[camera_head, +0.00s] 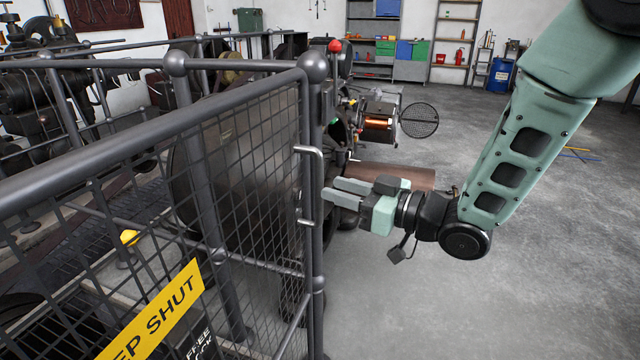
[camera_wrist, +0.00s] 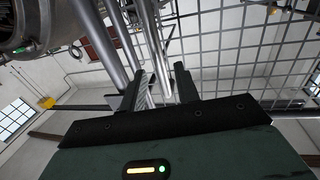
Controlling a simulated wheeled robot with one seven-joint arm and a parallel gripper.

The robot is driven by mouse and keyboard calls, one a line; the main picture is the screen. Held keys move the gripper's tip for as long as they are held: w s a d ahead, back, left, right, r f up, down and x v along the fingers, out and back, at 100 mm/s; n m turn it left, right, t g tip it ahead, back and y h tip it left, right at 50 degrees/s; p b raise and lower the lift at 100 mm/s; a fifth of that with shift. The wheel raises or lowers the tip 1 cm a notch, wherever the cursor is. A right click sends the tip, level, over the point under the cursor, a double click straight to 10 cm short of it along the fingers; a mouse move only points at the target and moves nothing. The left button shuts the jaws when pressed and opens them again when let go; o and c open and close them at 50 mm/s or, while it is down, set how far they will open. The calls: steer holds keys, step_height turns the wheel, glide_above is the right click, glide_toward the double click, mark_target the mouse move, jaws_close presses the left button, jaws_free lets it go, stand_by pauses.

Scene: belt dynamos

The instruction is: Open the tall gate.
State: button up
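The tall gate (camera_head: 255,150) is a dark metal frame with wire mesh, running from the left foreground to the middle of the head view. Its upright grey bar handle (camera_head: 318,185) is near its far end, beside a ball-topped post (camera_head: 314,67). My gripper (camera_head: 328,190) is at the handle's height, with its fingertips at the handle bar. In the wrist view my gripper (camera_wrist: 160,75) has its two dark fingers apart, with metal bars showing between and beyond them. I cannot tell whether the fingers touch the handle.
A yellow sign reading "SHUT" (camera_head: 157,318) hangs on the mesh in the foreground. Behind the gate stand large dark machines and a big drum (camera_head: 250,165). A brown cylinder (camera_head: 395,175) lies behind my gripper.

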mark_target(320, 184)
steer(key=x, duration=0.5)
steer(key=shift+s, duration=0.1)
steer(key=shift+d, duration=0.1)
jaws_close()
